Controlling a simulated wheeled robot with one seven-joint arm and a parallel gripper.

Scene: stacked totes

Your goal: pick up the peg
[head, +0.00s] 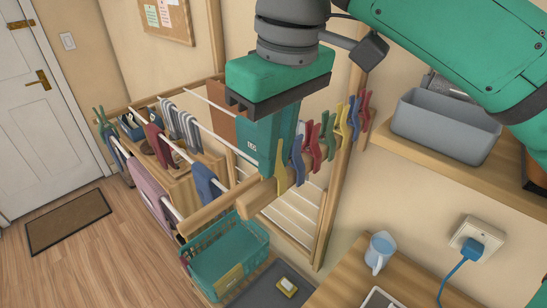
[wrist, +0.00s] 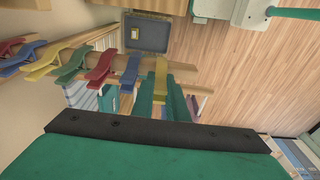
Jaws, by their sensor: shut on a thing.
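A yellow clothes peg (head: 283,180) is at the near end of a row of pegs in the head view. My gripper (head: 270,165) points down beside the wooden rail, and its green jaws are at this peg. In the wrist view the yellow peg (wrist: 160,78) shows between the two green fingers of my gripper (wrist: 163,98), which is shut on it. The peg is close to the rail; I cannot tell whether it still touches it. The fingers hide part of the peg.
Several coloured pegs, such as a blue peg (head: 298,160) and a red peg (head: 316,146), stand close by along the rail. A teal basket (head: 202,277) is below. A drying rack with clothes is at left. A grey bin (head: 445,130) sits on a shelf at right.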

